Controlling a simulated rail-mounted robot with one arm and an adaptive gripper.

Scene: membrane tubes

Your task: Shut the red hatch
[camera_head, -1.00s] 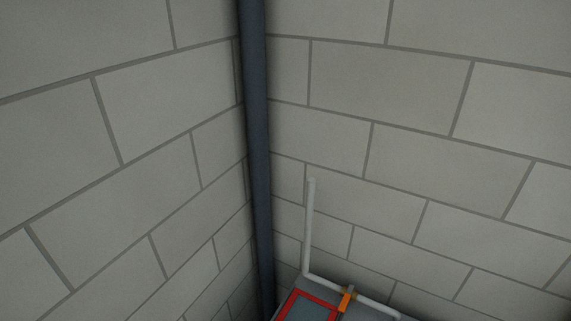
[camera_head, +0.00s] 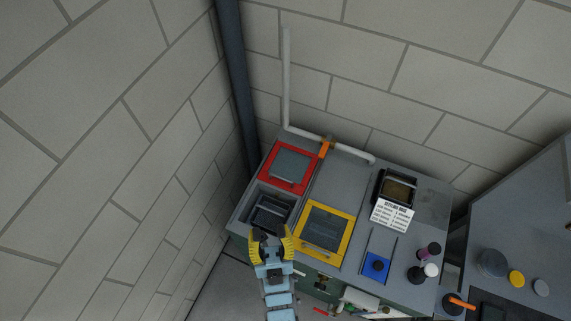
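The red hatch (camera_head: 308,159), a red frame around a grey panel, is at the back left of the grey machine top (camera_head: 338,185). Directly in front of it is a dark uncovered compartment (camera_head: 268,211). My gripper (camera_head: 271,236), with yellow fingers, is in front of this compartment in the picture, below the red hatch. Its fingers are apart and I see nothing held between them. The gripper hides part of the compartment's front edge.
A yellow-framed hatch (camera_head: 347,230) lies right of the compartment. A white pipe (camera_head: 286,90) with an orange valve handle (camera_head: 324,149) runs behind. A blue panel (camera_head: 376,266), knobs and a label card (camera_head: 391,214) are farther right. Block walls close off the left and back.

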